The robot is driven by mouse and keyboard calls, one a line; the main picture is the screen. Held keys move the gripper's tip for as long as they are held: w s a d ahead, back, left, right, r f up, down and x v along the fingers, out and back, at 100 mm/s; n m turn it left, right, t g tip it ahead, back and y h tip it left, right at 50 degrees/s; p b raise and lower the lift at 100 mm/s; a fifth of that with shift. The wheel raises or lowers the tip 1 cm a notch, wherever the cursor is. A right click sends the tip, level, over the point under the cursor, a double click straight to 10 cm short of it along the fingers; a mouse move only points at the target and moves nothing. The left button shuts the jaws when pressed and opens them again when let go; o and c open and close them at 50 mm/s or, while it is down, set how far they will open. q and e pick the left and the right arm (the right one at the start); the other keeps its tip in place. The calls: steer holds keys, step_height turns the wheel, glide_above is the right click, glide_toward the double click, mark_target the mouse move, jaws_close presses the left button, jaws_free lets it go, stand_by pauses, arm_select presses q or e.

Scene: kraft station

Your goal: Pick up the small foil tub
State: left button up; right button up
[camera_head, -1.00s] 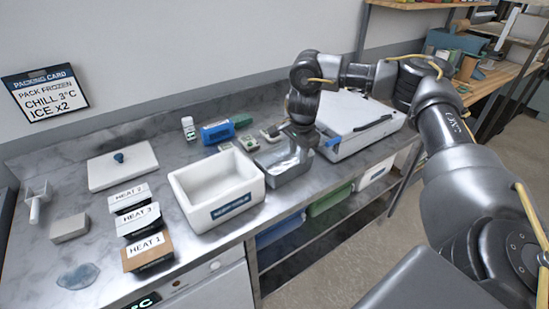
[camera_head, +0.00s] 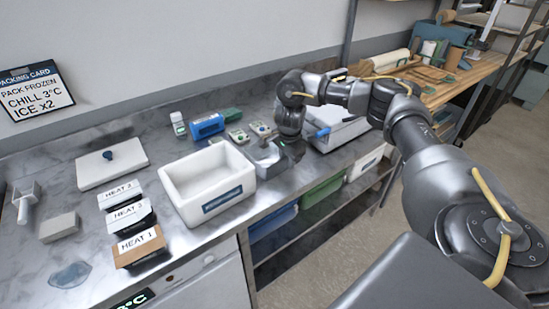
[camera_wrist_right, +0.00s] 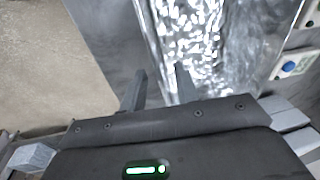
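The small foil tub (camera_head: 262,157) stands on the steel counter just right of the white bin, partly hidden by my right gripper. In the right wrist view the shiny foil tub (camera_wrist_right: 212,35) fills the upper middle. My right gripper (camera_head: 286,150) is low at the tub's right side. Its fingers (camera_wrist_right: 159,88) are apart in the wrist view. One finger is over the counter outside the tub, the other overlaps the tub's near left edge. I cannot tell whether it touches the foil. My left gripper is not in view.
The white bin (camera_head: 172,191) stands close left of the tub. Small white-and-green items (camera_head: 238,135) and a blue box (camera_head: 206,126) lie behind. A white case with a blue handle (camera_head: 345,130) is close on the right. HEAT boxes (camera_head: 138,245) are at left.

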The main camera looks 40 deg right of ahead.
steer(key=shift+w+d+f+p, duration=0.1)
steer(key=shift+w+f+p, duration=0.05)
steer(key=shift+f, duration=0.45)
steer(key=shift+w+d+f+p, duration=0.1)
steer(key=shift+w+f+p, duration=0.05)
steer(key=shift+f, duration=0.45)
jaws_close()
steer(key=shift+r, duration=0.15)
